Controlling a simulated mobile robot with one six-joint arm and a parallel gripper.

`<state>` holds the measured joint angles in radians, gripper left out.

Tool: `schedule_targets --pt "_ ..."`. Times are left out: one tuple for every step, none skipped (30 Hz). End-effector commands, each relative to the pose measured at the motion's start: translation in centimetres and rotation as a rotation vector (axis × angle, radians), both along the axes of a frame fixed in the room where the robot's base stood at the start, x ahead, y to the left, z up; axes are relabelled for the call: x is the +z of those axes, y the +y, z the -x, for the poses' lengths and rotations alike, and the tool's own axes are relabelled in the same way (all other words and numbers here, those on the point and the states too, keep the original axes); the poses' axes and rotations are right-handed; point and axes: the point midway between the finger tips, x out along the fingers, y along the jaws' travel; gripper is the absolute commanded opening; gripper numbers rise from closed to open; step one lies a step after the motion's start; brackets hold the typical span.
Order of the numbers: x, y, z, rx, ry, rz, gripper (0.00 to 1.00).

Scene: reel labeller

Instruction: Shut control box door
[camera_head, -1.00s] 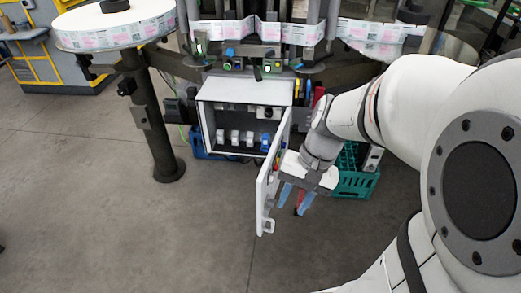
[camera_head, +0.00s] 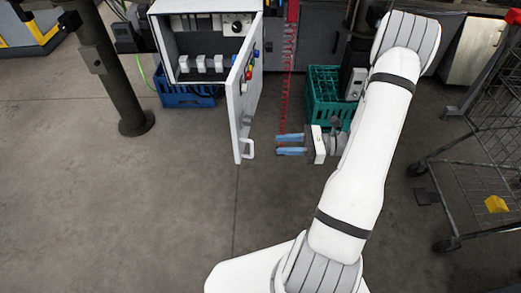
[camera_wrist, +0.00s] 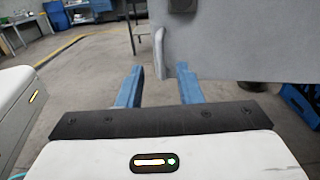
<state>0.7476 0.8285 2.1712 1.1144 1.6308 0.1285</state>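The control box (camera_head: 204,80) is open, with a row of pale switches inside. Its grey door (camera_head: 237,110) is hinged on the right and stands swung out toward the camera. Coloured buttons show on the door's outer side, and a white handle (camera_head: 249,149) sits at its lower free edge. My gripper (camera_head: 278,144) is to the right of the handle, apart from it, with its blue fingers pointing left. The fingers are spread and empty. In the wrist view the door (camera_wrist: 240,40) fills the upper right, and its handle (camera_wrist: 160,52) appears ahead between the fingers (camera_wrist: 158,88).
A green crate (camera_head: 325,97) stands behind my gripper and a blue crate (camera_head: 187,95) sits under the box. A dark post (camera_head: 110,70) stands at left. A wire cart (camera_head: 490,150) with a yellow item is at right. The floor before the door is clear.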

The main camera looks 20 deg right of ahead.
Motion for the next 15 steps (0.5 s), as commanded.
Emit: schedule_targets --pt "-0.2 0.3 -0.1 -0.003 0.001 -0.006 0.32" --pt "-0.2 0.6 -0.2 -0.003 0.002 -0.006 0.32" --pt "-0.1 1.1 -0.3 -0.003 0.002 -0.007 0.32" --pt "-0.1 1.5 -0.5 -0.003 0.002 -0.007 0.32" --pt "-0.1 2.0 -0.6 -0.001 0.002 -0.006 0.32" --pt "-0.1 2.7 -0.7 -0.001 0.002 -0.006 0.32" --pt "-0.1 3.2 -0.9 -0.001 0.002 -0.006 0.32" --pt "-0.1 3.7 -1.0 0.000 0.002 -0.006 0.32" --pt "-0.1 4.3 -1.2 0.000 0.002 -0.006 0.32" --pt "-0.1 4.8 -1.3 0.000 0.003 -0.005 0.32" --pt "-0.1 5.1 -1.5 0.000 0.003 -0.005 0.32" --pt "-0.1 5.7 -1.7 -0.001 0.002 -0.004 0.32" --pt "-0.1 6.0 -1.7 0.000 0.002 -0.004 0.32" --pt "-0.1 6.3 -1.8 -0.001 0.001 -0.003 0.32" --pt "-0.1 6.6 -1.9 -0.002 0.001 -0.003 0.32"
